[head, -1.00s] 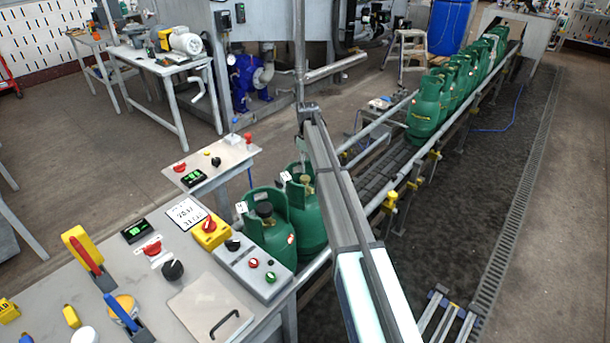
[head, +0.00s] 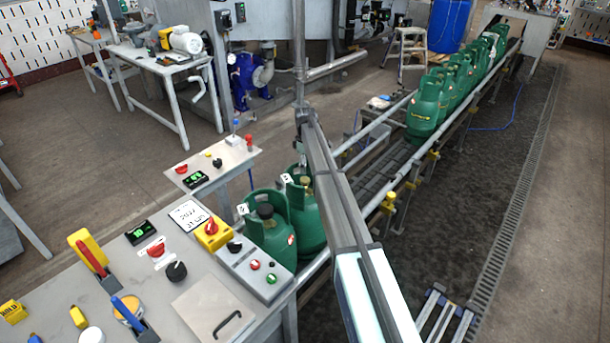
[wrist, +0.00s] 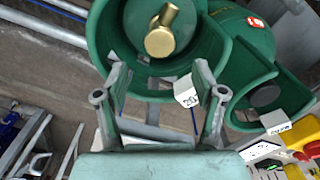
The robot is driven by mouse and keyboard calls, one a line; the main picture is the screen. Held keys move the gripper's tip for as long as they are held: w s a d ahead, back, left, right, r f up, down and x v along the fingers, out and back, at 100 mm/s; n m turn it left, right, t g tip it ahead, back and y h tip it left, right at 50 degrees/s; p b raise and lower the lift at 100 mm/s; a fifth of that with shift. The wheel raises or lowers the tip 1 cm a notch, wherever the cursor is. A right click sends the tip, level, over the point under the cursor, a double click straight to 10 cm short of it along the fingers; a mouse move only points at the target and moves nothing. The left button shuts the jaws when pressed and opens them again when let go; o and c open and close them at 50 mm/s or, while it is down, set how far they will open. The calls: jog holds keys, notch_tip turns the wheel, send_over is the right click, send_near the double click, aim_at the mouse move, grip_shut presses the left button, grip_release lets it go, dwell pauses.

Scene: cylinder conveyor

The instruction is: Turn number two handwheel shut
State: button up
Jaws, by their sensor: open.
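Two green cylinders stand side by side at the near end of the conveyor. The far one (head: 308,225) has a brass handwheel, which shows clearly in the wrist view (wrist: 163,32) inside the green collar. The near one (head: 268,240) has a dark valve top (wrist: 265,95). Each collar carries a small white tag; the tag by the brass handwheel (wrist: 187,90) is too small to read surely. My gripper (wrist: 163,80) is open and empty. Its fingertips overlap the near side of the brass handwheel's collar in view, apart from the handwheel. In the head view my arm hides part of the far cylinder.
A grey control bench (head: 150,285) with knobs, displays and a button box (head: 252,268) stands left of the cylinders. Conveyor rails (head: 375,130) run beside them, with several more green cylinders (head: 425,112) farther back.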

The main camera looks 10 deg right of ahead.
aim_at(305, 179)
notch_tip(305, 179, down, 7)
jog(key=shift+p, duration=0.95)
jog(key=c, duration=1.1)
